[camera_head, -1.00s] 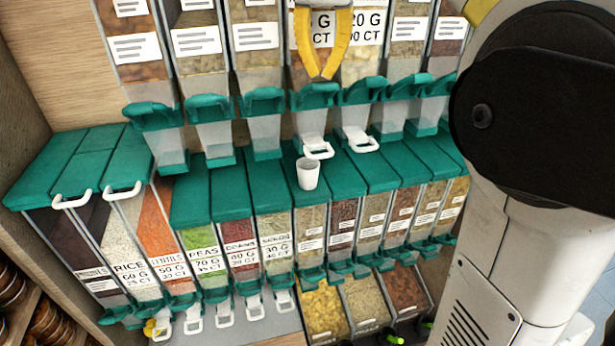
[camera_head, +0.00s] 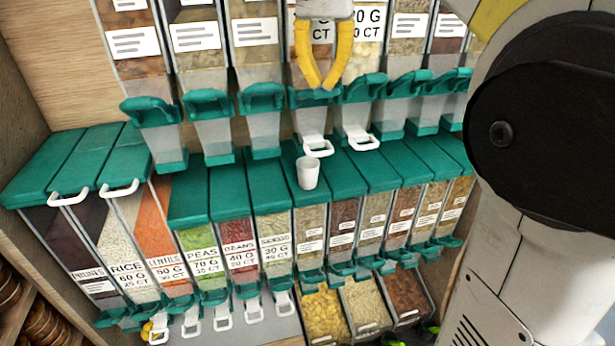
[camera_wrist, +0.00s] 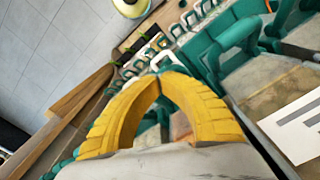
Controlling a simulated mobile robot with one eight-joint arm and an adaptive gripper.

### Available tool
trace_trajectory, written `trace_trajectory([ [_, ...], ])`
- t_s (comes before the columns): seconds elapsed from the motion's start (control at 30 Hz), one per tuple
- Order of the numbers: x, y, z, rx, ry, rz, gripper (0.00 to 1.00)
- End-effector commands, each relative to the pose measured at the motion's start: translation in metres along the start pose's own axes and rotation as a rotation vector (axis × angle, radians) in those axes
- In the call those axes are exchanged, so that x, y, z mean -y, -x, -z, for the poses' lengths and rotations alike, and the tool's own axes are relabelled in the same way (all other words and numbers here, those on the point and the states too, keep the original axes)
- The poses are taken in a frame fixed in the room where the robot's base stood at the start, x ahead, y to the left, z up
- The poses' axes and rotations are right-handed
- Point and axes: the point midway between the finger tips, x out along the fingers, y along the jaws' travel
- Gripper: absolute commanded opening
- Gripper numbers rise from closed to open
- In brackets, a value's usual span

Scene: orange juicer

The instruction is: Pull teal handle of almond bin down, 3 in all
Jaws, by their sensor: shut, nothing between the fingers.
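My gripper (camera_head: 320,88) has yellow fingers whose tips meet with nothing between them. It hangs in front of an upper-row bin, its tips overlapping that bin's teal handle (camera_head: 301,98) in the head view. Whether they touch the handle I cannot tell. My arm hides most of this bin's label, so I cannot read whether it says almond. Under the handle is a clear chute with a white loop (camera_head: 318,150). In the wrist view the closed tips (camera_wrist: 160,76) show with a large teal handle (camera_wrist: 226,50) to their right.
A white cup (camera_head: 308,174) stands on the teal lids of the lower bins, just below the white loop. Neighbouring upper bins with teal handles (camera_head: 362,88) stand close on both sides. Open bins (camera_head: 365,303) sit at the bottom.

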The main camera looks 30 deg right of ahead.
Motion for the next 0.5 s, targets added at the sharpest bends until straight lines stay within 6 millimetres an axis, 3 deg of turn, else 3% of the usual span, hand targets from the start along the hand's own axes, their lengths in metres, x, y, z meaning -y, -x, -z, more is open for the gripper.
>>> trace_trajectory([
  [0.5, -0.003, -0.028, -0.004, -0.002, 0.000, 0.001, 0.00],
])
